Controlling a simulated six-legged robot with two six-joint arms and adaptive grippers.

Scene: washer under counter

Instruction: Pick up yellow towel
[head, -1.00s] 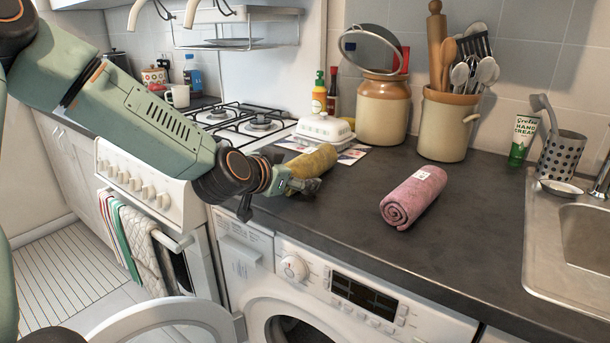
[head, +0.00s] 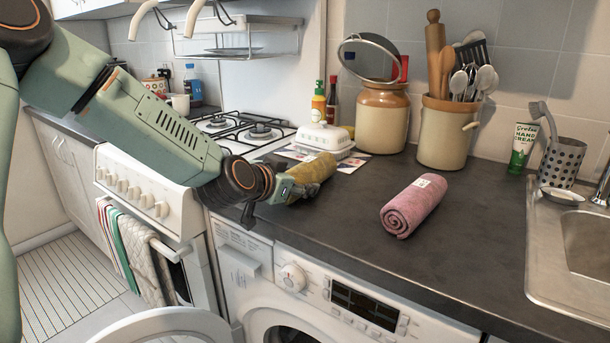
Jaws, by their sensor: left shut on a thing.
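The rolled yellow towel (head: 313,169) lies on the dark counter (head: 335,220), beside the stove and in front of the white butter dish. My left gripper (head: 298,190) is at the towel's near end and is shut on it. The gripper and wrist hide that end of the towel. The towel appears to be at counter level; I cannot tell whether it is clear of the surface. My right gripper is not in view.
A rolled pink towel (head: 413,206) lies to the right. Behind stand a butter dish (head: 324,138), a crock (head: 382,120) and a utensil pot (head: 446,135). The sink (head: 580,240) is at right. The washer (head: 340,300) is below, its door open.

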